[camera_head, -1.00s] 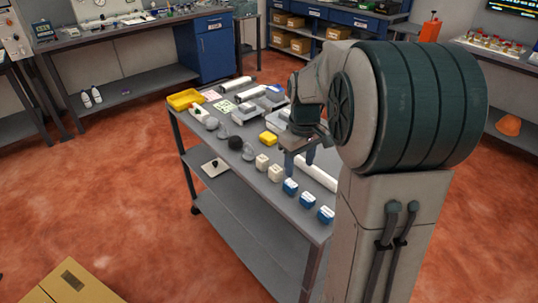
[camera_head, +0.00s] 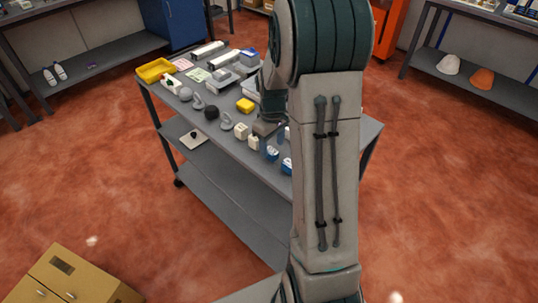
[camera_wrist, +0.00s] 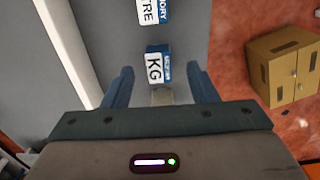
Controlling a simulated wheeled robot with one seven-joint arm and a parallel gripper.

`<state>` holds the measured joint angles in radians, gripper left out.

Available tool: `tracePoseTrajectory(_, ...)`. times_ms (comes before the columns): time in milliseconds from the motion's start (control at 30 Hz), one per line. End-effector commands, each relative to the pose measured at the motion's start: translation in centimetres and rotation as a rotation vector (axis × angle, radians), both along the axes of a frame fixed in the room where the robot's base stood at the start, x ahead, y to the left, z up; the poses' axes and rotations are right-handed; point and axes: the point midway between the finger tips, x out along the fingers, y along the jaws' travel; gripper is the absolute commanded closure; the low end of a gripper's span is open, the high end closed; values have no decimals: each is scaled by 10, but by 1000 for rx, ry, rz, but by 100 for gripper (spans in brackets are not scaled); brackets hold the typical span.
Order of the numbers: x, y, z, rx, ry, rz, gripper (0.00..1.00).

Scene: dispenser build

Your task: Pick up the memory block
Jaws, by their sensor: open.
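In the wrist view, a blue-and-white block marked KG (camera_wrist: 156,66) lies on the grey cart top between and just beyond my fingertips, with small side lettering I cannot read surely. A second blue-and-white block (camera_wrist: 153,11), cut off by the top edge, shows letters ending in ORY and TRE. I cannot tell for sure which is the memory block. My gripper (camera_wrist: 160,75) is open and empty above the row. In the head view my gripper (camera_head: 271,148) is over the cart's near edge, by a blue-and-white block (camera_head: 286,166). My arm hides the cart's right part.
Cream blocks (camera_head: 241,130), a yellow block (camera_head: 245,105) and a yellow tray (camera_head: 155,70) share the cart top.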

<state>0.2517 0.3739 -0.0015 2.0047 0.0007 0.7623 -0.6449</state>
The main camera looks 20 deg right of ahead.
Motion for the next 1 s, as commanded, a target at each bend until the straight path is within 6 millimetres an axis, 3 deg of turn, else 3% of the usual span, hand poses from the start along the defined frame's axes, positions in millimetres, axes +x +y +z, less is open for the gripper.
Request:
tracePoseTrajectory(233,1,0,-33,2,4,1,47)
tracePoseTrajectory(567,1,-1,-39,1,0,-2,47)
tracePoseTrajectory(700,1,-1,-39,0,0,-2,86)
tracePoseTrajectory(767,1,-1,-39,0,0,-2,100)
tracePoseTrajectory(1000,2,-1,-39,0,0,-2,100)
